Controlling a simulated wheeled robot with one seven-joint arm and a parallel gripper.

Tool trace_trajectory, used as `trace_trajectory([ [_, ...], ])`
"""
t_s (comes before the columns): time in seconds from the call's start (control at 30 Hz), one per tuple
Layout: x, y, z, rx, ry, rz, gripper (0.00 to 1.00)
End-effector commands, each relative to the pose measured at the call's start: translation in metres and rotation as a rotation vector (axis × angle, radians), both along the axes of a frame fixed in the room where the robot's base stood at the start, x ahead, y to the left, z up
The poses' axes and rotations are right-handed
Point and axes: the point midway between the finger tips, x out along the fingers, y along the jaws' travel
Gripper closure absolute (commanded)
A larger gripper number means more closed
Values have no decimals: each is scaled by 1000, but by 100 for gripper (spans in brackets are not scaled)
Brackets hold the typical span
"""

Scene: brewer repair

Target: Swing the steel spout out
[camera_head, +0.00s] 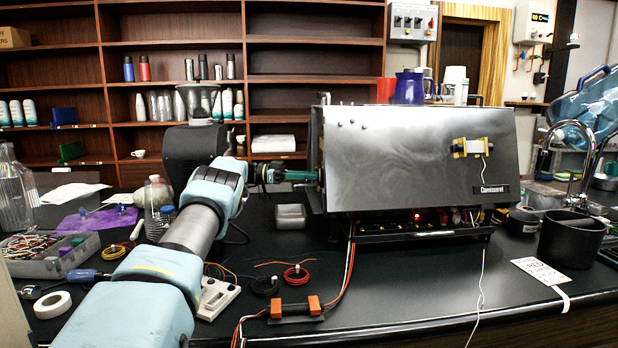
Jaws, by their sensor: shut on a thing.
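The brewer (415,160) is a wide steel-fronted box on the dark counter, with its open, wired underside showing below the front panel. My gripper (286,175) reaches its left side from the left. It is shut on a green piece (303,175) that runs up to the brewer's left edge. The far end of this piece and its exact hold are too small to tell. I cannot make out a steel spout on the brewer. A curved steel tap spout (575,126) stands at the far right, above a black pot, away from my gripper.
A black pot (571,238) stands at the right. A grey parts box (48,255) and wire coils (296,276) lie on the counter. An orange-ended block (296,308) sits in front of the brewer.

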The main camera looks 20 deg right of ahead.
Motion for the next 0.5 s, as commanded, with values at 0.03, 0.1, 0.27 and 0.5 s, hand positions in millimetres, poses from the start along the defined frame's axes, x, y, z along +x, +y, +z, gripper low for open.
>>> trace_trajectory([
  [0.03,0,-1,2,-3,-1,0,100],
  [0.1,0,-1,2,-3,-1,0,80],
  [0.27,0,-1,1,-2,-1,0,62],
  [0.5,0,0,1,0,-1,0,55],
])
